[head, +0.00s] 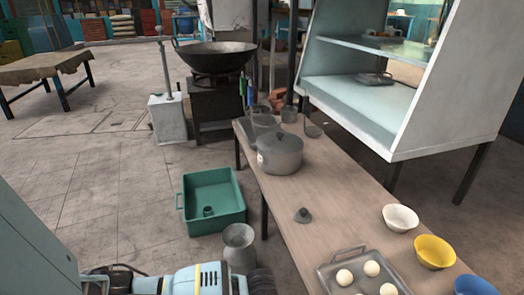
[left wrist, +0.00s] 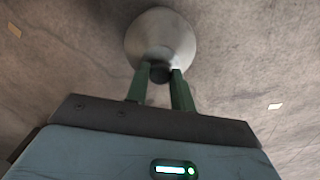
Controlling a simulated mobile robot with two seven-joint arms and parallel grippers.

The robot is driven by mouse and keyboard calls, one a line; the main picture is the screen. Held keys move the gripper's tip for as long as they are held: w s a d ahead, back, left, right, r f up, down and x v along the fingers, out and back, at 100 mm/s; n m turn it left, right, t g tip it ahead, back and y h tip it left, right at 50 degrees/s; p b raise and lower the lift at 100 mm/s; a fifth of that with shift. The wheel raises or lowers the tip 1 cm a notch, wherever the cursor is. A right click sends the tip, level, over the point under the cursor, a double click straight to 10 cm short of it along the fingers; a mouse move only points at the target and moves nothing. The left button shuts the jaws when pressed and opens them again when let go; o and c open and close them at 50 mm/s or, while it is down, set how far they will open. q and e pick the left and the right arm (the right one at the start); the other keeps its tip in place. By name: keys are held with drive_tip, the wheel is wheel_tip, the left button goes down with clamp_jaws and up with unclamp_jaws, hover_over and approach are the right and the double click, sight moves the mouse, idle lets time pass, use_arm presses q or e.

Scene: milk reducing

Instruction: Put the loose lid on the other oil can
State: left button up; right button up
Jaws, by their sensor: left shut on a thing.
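A grey metal can (head: 239,247) with a flared mouth stands on the floor beside the teal crate. I cannot tell whether the piece and that body are joined. In the head view my left arm enters at the bottom left, and its fingers cannot be made out. My right gripper is not in view.
The teal crate (head: 213,222) on the floor holds a small dark object (head: 208,211). The wooden table (head: 330,220) carries a lidded pot (head: 280,153), bowls and a tray (head: 328,268) of pale balls. Open floor lies left of the crate.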

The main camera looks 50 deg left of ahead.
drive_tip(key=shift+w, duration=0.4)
use_arm(q)
drive_tip(key=shift+f, duration=0.15)
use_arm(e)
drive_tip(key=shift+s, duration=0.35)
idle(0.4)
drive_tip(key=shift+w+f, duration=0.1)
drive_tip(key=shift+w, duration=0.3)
use_arm(q)
drive_tip(key=o, duration=1.5)
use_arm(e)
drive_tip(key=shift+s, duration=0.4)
